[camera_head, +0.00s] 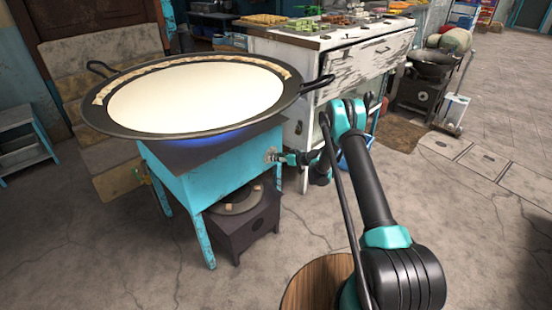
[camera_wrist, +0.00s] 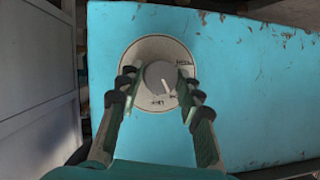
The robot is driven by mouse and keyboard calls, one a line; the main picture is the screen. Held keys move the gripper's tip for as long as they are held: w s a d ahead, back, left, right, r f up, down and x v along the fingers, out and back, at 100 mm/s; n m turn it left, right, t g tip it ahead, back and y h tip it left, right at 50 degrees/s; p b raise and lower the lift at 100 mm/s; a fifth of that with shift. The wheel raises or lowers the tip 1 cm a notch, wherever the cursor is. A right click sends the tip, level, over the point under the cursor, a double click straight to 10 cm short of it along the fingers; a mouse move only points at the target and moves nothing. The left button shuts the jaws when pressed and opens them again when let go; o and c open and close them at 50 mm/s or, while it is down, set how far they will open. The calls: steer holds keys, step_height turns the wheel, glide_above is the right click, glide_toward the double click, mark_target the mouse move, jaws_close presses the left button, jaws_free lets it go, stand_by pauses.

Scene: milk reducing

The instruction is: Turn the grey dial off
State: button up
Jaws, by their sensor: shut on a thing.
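The grey dial (camera_wrist: 160,78) sits on a round pale plate (camera_wrist: 153,52) on the blue side panel of the stove (camera_head: 231,165). In the wrist view a light pointer mark on the dial points down and slightly right, near lettering on the plate that I cannot read surely. My gripper (camera_wrist: 158,84) has one finger on each side of the dial, closed on it. In the head view my gripper (camera_head: 281,158) reaches the stove's right side, where the dial is small. A blue flame glow (camera_head: 205,140) shows under the wide pan (camera_head: 130,128).
The pan holds white liquid, and its right handle (camera_head: 318,83) sticks out above my gripper. A dark burner box (camera_head: 240,222) stands under the stove. A worn white counter (camera_head: 340,65) with trays stands behind. The floor at the right is open.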

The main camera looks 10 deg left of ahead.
steer(key=m+y, duration=0.1)
steer(key=m, duration=0.1)
steer(key=m+g+y, duration=0.1)
steer(key=shift+d+f+m+g, duration=0.15)
steer(key=shift+m+g, duration=0.15)
steer(key=shift+m, duration=0.1)
stand_by(0.5)
steer(key=o, duration=1.1)
steer(key=shift+w, duration=0.1)
steer(key=shift+o, duration=0.2)
steer(key=shift+d, duration=0.1)
steer(key=v, duration=1.1)
steer(key=shift+d, duration=0.35)
